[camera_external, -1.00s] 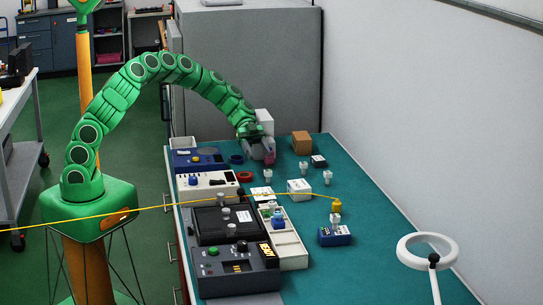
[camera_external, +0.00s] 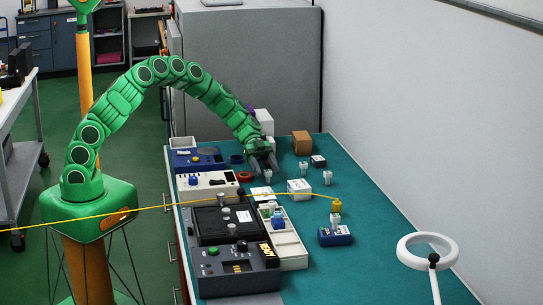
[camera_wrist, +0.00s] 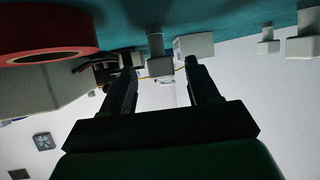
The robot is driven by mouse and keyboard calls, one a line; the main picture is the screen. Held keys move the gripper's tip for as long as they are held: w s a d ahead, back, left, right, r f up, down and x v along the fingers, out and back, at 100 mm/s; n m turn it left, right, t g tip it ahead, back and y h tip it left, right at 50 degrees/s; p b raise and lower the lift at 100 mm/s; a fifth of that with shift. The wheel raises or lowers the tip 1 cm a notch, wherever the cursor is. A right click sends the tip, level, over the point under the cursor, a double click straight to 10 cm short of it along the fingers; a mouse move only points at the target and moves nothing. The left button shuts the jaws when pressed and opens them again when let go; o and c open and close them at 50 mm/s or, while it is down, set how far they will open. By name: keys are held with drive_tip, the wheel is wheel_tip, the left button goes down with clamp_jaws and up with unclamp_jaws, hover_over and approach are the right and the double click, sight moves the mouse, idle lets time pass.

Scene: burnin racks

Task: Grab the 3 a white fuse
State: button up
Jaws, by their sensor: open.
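Several small white fuses stand on the teal bench top. One fuse (camera_external: 268,177) is just below my gripper (camera_external: 264,167), and others stand further right, one fuse (camera_external: 303,168) and another fuse (camera_external: 328,177). My gripper is open and points down. In the wrist view, where the bench top is along the upper edge, a fuse (camera_wrist: 159,64) shows between and beyond the fingertips of my gripper (camera_wrist: 163,75). No contact between fingers and fuse is visible. I cannot read the ratings on the fuses.
A red tape roll (camera_external: 245,177) lies left of my gripper and looms large in the wrist view (camera_wrist: 45,42). A white box (camera_external: 299,187) and a brown box (camera_external: 302,142) are nearby. A yellow cable (camera_external: 160,207) crosses the bench.

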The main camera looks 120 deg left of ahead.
drive_tip(key=shift+c, duration=0.2)
clamp_jaws()
drive_tip(key=shift+r, duration=0.1)
